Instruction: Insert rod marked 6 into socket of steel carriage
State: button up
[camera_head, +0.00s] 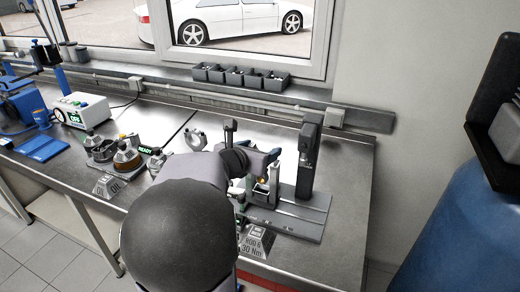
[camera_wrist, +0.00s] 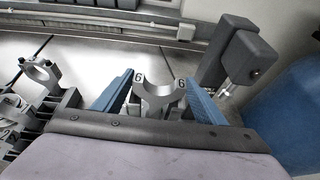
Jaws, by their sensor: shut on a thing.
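The rod (camera_wrist: 158,106) is grey metal with a U-shaped open end and a 6 on each side of the opening. My gripper (camera_wrist: 160,92) is shut on it, with one blue finger on either side, in the wrist view. In the head view my gripper (camera_head: 264,160) is above the grey fixture plate (camera_head: 300,216) at the right of the bench. A small steel upright holder (camera_head: 272,186), seemingly the carriage, stands on that plate just under my gripper. My arm hides part of it. I cannot tell whether the rod's lower end is in a socket.
A dark upright post (camera_head: 306,160) stands on the plate, close right of my gripper. A block labelled ROD-N 30 Nm (camera_head: 254,240) sits at the bench's front. Oil containers (camera_head: 126,160) and a ring-ended part (camera_head: 195,139) lie left. Small bins (camera_head: 235,76) line the sill.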

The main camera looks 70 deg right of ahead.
jog(key=shift+f+b, duration=1.15)
jog(key=shift+b, duration=0.1)
dwell(1.2)
jog(key=shift+r, duration=0.1)
notch_tip(320, 180, up, 9)
jog(key=p, duration=0.7)
jog(key=shift+p, duration=0.4)
dwell(0.7)
dwell(0.5)
notch_tip(320, 180, down, 6)
jog(key=b, duration=0.6)
jog(key=shift+b, duration=0.4)
jog(key=shift+f+b, duration=0.35)
jog(key=shift+b, duration=0.1)
dwell(1.0)
